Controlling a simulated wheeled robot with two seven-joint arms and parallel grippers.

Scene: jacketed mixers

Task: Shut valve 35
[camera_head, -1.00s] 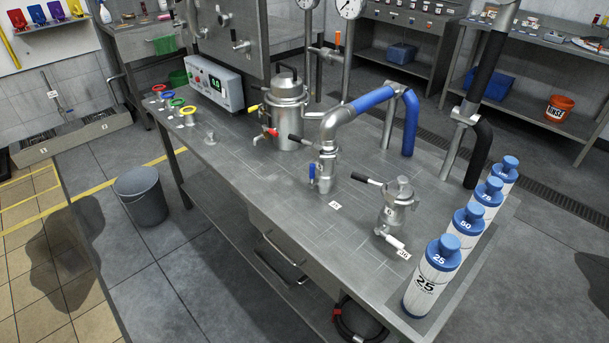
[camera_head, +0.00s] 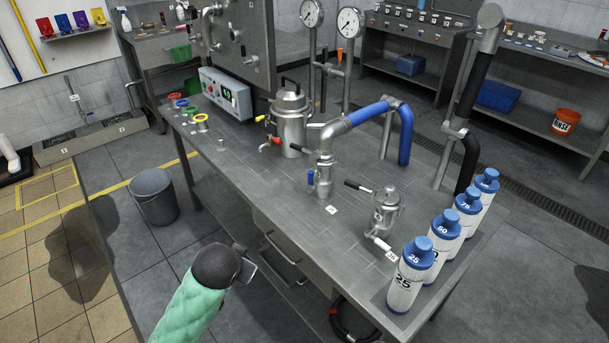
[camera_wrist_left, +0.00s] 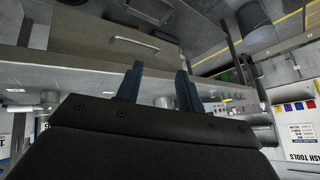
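A small steel vessel (camera_head: 387,208) stands near the bench's front right. It has a black lever (camera_head: 358,185) on its left and a white-handled valve (camera_head: 379,243) low at its front. A small white tag (camera_head: 392,256) lies beside that handle; its number is too small to read surely. Left of it stands a steel pipe fitting with a blue handle (camera_head: 310,178) and another tag (camera_head: 332,210). My left gripper (camera_head: 248,268) is in front of the bench, away from the valves. In the left wrist view its fingers (camera_wrist_left: 160,80) are apart and empty. My right gripper is not visible.
Several blue-capped bottles (camera_head: 410,275) line the bench's right end. A larger jacketed vessel (camera_head: 290,122) with red and yellow handles stands further back. A blue-sleeved pipe (camera_head: 370,107) arches over the bench (camera_head: 270,205). A grey bucket (camera_head: 155,195) stands on the floor to the left.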

